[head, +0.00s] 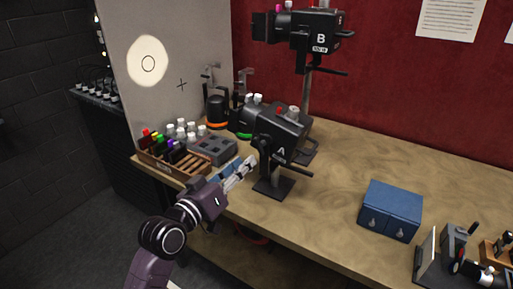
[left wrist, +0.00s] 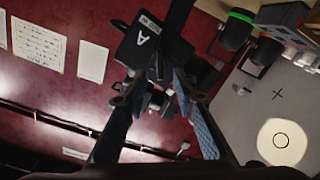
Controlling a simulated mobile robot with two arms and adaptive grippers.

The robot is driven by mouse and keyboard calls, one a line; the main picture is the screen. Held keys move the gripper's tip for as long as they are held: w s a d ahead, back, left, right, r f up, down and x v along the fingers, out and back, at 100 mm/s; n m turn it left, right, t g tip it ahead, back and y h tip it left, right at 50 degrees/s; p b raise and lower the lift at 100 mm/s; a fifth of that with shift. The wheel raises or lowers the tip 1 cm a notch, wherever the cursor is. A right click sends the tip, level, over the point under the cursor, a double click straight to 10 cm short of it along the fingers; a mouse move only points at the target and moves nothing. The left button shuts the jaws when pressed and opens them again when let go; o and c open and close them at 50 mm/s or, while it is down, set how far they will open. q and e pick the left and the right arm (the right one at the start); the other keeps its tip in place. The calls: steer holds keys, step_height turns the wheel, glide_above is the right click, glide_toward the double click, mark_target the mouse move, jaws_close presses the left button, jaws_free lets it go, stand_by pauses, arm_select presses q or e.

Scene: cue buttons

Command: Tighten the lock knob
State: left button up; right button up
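Spotlight A (head: 280,130) stands on a dark base on the wooden bench, its letter facing the room. My left gripper (head: 247,165) reaches up from the bench's front edge to the lamp's lower left side. In the left wrist view the fingers (left wrist: 153,92) are spread with their blue pads apart. A small light-grey knob-like part (left wrist: 158,100) shows between them, below lamp A's dark body (left wrist: 150,40). I cannot tell whether it is the lock knob or whether a finger touches it. In the head view the fingers hide that spot. My right gripper is not in view.
Spotlight B (head: 312,35) is on a stand behind lamp A. A wooden rack with coloured pieces (head: 165,158) and a grey block (head: 214,150) stand left. A blue drawer box (head: 391,209) is right. The bench middle (head: 330,195) is clear.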

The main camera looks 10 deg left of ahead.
mark_target(258, 149)
arm_select(q)
steer(key=shift+p+x, duration=0.85)
steer(key=shift+x, duration=3)
steer(key=shift+c, duration=0.2)
jaws_close()
